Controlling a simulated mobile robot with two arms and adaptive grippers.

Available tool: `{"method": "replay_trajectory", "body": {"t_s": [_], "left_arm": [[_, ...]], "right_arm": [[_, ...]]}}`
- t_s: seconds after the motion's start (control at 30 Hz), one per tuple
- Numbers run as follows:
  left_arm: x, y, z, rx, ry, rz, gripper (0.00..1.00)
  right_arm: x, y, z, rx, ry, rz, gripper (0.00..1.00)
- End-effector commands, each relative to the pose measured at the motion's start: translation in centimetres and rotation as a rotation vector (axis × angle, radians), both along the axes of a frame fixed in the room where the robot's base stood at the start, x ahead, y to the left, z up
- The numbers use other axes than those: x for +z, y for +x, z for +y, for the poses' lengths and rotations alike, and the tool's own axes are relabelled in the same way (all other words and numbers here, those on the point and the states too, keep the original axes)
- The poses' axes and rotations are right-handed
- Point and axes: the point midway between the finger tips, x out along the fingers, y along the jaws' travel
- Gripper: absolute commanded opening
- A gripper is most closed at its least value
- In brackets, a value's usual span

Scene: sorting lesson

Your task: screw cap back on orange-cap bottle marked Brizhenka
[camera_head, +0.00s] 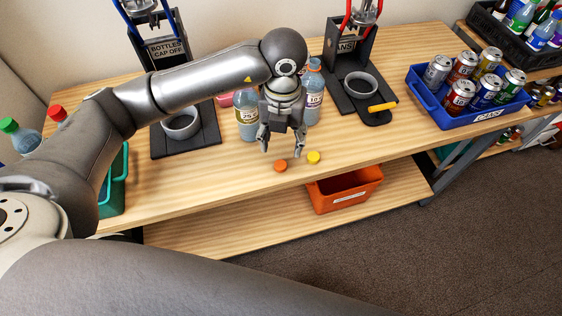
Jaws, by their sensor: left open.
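An orange cap (280,166) lies loose on the wooden table near its front edge. A yellow cap (313,157) lies just to its right. Two clear bottles stand behind them, one bottle (247,118) to the left of my left gripper, the other bottle (313,92) behind it to the right. Their label names are too small to read, and the arm hides the left bottle's top, so I cannot tell which is Brizhenka. My left gripper (282,152) points down, open and empty, just above and behind the orange cap. My right gripper is out of view.
A press marked for bottles with cap off (180,120) and a cans press (350,85) stand at the back. A blue crate of cans (452,121) is at right, a green crate (117,190) at left. An orange bin (345,201) sits on the lower shelf.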

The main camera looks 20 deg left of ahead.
Motion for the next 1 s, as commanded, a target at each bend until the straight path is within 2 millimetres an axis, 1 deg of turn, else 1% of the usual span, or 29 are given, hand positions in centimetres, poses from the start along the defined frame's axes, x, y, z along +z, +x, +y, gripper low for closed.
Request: {"method": "replay_trajectory", "body": {"t_s": [0.17, 0.27, 0.4, 0.53, 0.63, 0.9, 1.0], "left_arm": [[-0.3, 0.0, -0.1, -0.001, -0.003, 0.003, 0.54], [-1.6, -0.1, 0.0, 0.000, -0.002, 0.006, 0.54], [-3.9, -0.1, 0.0, -0.001, -0.004, 0.006, 0.54], [-5.3, 0.0, 0.0, -0.001, -0.005, 0.004, 0.54], [-5.6, 0.1, 0.0, -0.003, -0.004, 0.001, 0.54], [-5.7, 0.1, 0.0, -0.003, -0.004, 0.001, 0.54], [-6.4, 0.3, 0.2, 0.000, -0.004, 0.005, 0.54]], "right_arm": [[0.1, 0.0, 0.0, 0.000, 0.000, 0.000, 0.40], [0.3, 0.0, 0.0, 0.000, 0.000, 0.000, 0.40], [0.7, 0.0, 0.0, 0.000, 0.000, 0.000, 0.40], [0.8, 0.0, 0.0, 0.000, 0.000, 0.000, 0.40], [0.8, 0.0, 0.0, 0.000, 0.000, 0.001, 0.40], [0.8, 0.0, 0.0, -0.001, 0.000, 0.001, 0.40], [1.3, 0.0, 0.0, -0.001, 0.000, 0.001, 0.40]]}}
